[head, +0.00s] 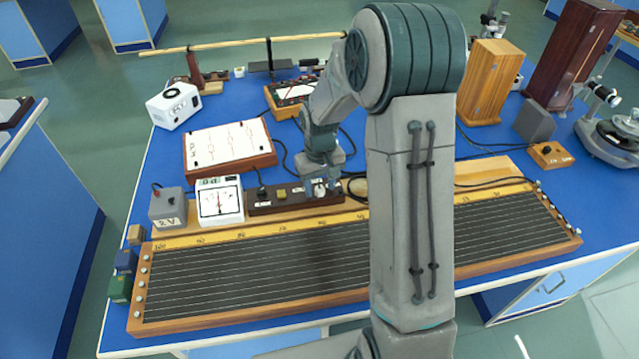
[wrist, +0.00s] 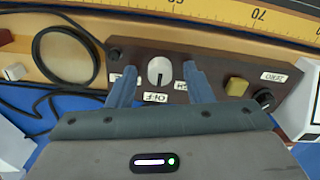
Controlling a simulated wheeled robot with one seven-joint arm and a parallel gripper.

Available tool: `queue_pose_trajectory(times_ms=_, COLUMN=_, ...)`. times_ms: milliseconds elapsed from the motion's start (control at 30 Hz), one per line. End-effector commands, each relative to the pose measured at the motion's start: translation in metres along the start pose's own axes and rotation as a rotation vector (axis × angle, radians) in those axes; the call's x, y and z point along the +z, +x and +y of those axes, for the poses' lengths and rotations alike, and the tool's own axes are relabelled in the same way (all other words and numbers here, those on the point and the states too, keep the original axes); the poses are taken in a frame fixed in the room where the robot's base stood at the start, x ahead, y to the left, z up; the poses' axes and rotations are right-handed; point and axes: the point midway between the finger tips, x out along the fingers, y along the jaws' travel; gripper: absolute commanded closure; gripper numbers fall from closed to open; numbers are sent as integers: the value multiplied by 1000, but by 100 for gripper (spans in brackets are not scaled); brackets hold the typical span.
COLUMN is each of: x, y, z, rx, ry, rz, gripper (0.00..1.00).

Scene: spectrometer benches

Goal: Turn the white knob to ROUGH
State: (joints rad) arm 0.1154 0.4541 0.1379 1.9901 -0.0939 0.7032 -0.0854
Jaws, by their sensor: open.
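The white knob (wrist: 160,71) sits on a dark brown control box (wrist: 218,70), which also shows in the head view (head: 265,208). A dark mark on the knob points toward the OFF label (wrist: 155,97). A label partly hidden by the right finger (wrist: 191,86) shows only its end letters, and another label is partly hidden by the left finger. My gripper (wrist: 159,73) is open, with one finger on either side of the knob in the picture. I cannot tell whether either finger touches it. In the head view my gripper (head: 321,187) is over the box's right end.
The box also carries a yellow button (wrist: 236,86) and a black knob (wrist: 264,98) by a ZERO label. A white meter (head: 220,203) stands left of the box. The long wire board (head: 250,270) lies in front. A black ring (wrist: 65,56) and cables lie beside the box.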

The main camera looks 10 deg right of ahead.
Motion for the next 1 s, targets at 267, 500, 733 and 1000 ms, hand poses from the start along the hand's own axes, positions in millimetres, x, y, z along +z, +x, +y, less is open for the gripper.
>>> queue_pose_trajectory(times_ms=267, x=0, y=0, z=0, rx=0, ry=0, rz=0, gripper=95)
queue_pose_trajectory(times_ms=500, x=0, y=0, z=0, rx=0, ry=-7, rz=0, gripper=98)
queue_pose_trajectory(times_ms=733, x=0, y=0, z=0, rx=-1, ry=-77, rz=1, gripper=98)
queue_pose_trajectory(times_ms=1000, x=0, y=0, z=0, rx=0, ry=-280, rz=2, gripper=98)
